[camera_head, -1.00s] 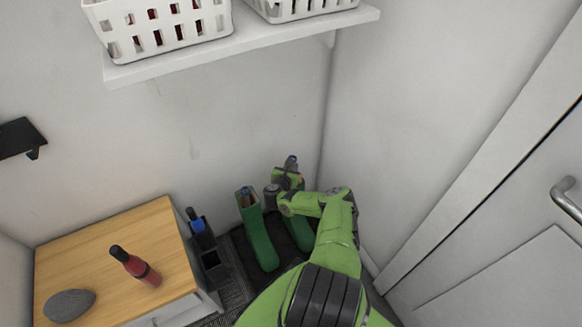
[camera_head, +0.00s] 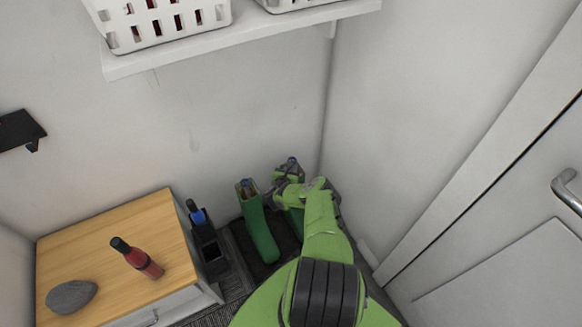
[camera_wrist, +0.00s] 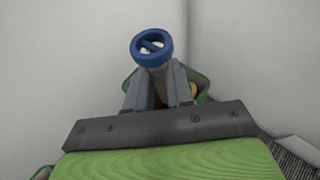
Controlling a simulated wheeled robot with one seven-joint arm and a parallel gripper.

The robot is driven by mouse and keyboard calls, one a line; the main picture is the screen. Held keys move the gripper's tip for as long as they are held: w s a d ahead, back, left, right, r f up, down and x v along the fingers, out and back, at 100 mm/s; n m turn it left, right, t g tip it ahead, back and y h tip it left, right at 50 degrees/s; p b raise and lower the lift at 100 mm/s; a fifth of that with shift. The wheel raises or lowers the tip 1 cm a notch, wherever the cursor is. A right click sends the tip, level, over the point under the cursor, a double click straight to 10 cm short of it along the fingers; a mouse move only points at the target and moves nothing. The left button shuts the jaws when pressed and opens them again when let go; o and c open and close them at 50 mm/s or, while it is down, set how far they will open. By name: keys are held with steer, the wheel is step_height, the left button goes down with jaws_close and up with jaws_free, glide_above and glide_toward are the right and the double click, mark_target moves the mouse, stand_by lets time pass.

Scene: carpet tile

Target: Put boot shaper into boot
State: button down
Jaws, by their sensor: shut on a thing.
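My gripper (camera_wrist: 160,88) is shut on a grey boot shaper with a blue ring handle (camera_wrist: 152,45) in the wrist view. The shaper's blue top (camera_head: 291,161) also shows in the head view. Below the gripper is the opening of the right green boot (camera_wrist: 203,82); the shaper's lower part is hidden by my gripper, so how deep it sits I cannot tell. The right boot is mostly hidden behind my arm in the head view.
A dark holder (camera_head: 210,255) with a blue-topped item (camera_head: 197,215) stands left of the boots. A wooden-topped cabinet (camera_head: 95,235) bears a red bottle (camera_head: 140,260) and a grey stone (camera_head: 71,296). Walls close in behind and right; a shelf (camera_head: 245,40) with white baskets hangs above.

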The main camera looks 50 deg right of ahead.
steer(key=shift+d+f, duration=0.1)
steer(key=c, duration=0.9)
jaws_free()
steer(key=p+v, duration=0.5)
steer(key=v, duration=1)
steer(key=shift+s+a+p, duration=0.15)
steer(key=shift+a+p, duration=0.2)
steer(key=shift+a, duration=0.05)
